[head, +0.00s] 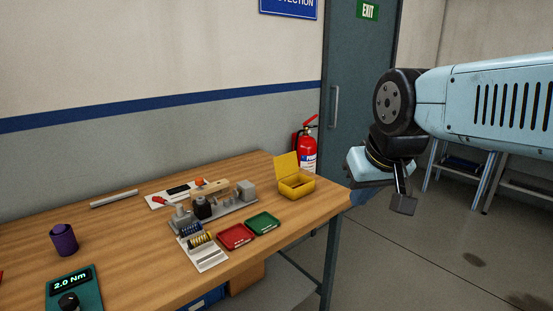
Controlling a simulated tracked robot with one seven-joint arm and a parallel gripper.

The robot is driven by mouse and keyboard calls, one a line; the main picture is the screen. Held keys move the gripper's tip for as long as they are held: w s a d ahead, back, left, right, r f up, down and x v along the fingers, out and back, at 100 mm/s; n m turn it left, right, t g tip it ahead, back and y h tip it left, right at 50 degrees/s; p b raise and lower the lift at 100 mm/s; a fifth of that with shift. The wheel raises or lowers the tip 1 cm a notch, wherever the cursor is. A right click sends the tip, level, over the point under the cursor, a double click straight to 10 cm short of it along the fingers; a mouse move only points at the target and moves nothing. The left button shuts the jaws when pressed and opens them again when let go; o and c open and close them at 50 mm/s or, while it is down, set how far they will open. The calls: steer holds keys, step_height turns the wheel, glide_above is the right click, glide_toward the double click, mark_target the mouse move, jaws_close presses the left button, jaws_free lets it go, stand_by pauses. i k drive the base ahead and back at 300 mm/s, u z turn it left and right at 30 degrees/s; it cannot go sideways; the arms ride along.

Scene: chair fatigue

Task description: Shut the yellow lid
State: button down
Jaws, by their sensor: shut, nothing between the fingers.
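The yellow box (296,188) stands near the right end of the wooden table. Its yellow lid (287,166) is open, raised up at the back left side of the box. My gripper (404,203) hangs to the right of the box, past the table's right edge and apart from the lid. Its fingers look closed together and hold nothing. The box's inside is only partly visible.
The wooden table (130,262) holds a red tray (235,236), a green tray (263,223), a grey fixture (225,205), a purple cup (63,239) and a teal torque display (75,290). A fire extinguisher (306,147) is behind the box. Open floor lies right.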

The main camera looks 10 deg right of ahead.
mark_target(285, 165)
steer(key=u, duration=0.3)
steer(key=i, duration=0.55)
steer(key=u, duration=0.65)
steer(key=i, duration=0.55)
steer(key=z, duration=0.1)
